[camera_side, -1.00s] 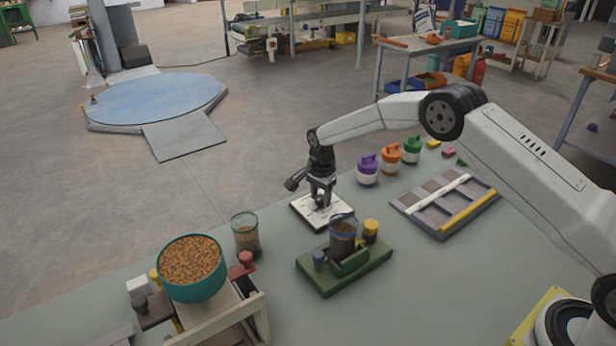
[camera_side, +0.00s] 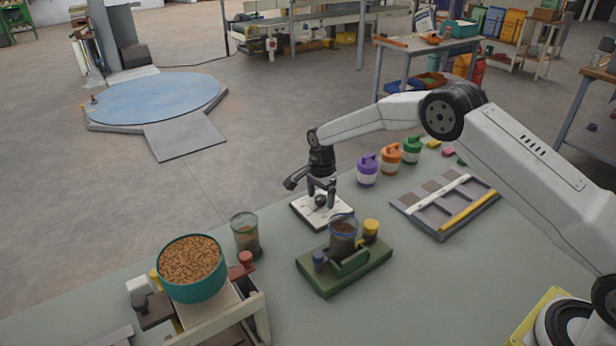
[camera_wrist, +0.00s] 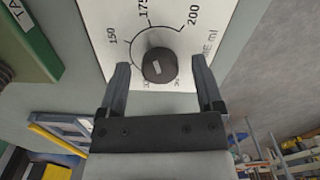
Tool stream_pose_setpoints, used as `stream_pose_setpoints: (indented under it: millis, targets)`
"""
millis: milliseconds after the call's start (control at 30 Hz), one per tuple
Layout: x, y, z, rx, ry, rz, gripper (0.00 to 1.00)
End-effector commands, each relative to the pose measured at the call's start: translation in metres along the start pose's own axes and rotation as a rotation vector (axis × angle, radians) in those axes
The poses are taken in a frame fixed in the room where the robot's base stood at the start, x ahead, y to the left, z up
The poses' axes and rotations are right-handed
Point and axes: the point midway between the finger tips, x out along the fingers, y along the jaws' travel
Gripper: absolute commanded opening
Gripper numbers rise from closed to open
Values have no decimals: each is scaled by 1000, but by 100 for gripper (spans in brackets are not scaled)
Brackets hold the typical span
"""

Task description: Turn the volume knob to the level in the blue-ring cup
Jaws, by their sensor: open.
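The volume knob (camera_wrist: 160,66) is dark and round with a short pale mark on top. It sits on a white plate (camera_wrist: 105,35) with a dial arc reading 150, 175 and 200 ml; lower numbers are partly hidden. In the side view the knob (camera_side: 320,200) shows below my gripper (camera_side: 322,203). My gripper (camera_wrist: 160,66) is open, with one finger on each side of the knob and a gap to each. The blue-ring cup (camera_side: 342,236) is clear, partly filled with dark material, and stands on a green base. Its exact level is hard to read.
A second clear cup (camera_side: 245,240) stands to the left, near a teal bowl (camera_side: 192,287) of grain. A small yellow-capped jar (camera_side: 370,231) shares the green base (camera_side: 318,276). Purple, orange and green containers and a grey tray (camera_side: 420,221) lie to the right.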

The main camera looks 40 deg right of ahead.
Motion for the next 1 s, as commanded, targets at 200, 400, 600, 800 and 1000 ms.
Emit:
stream_pose_setpoints:
  millis: [200,400,600,800,1000]
  targets:
    - [-8,0,0,0,0,0,85]
    - [-29,0,0,0,0,-2,85]
    - [-56,0,0,0,0,-2,85]
    - [-73,0,0,0,0,0,85]
    - [-78,0,0,0,0,0,85]
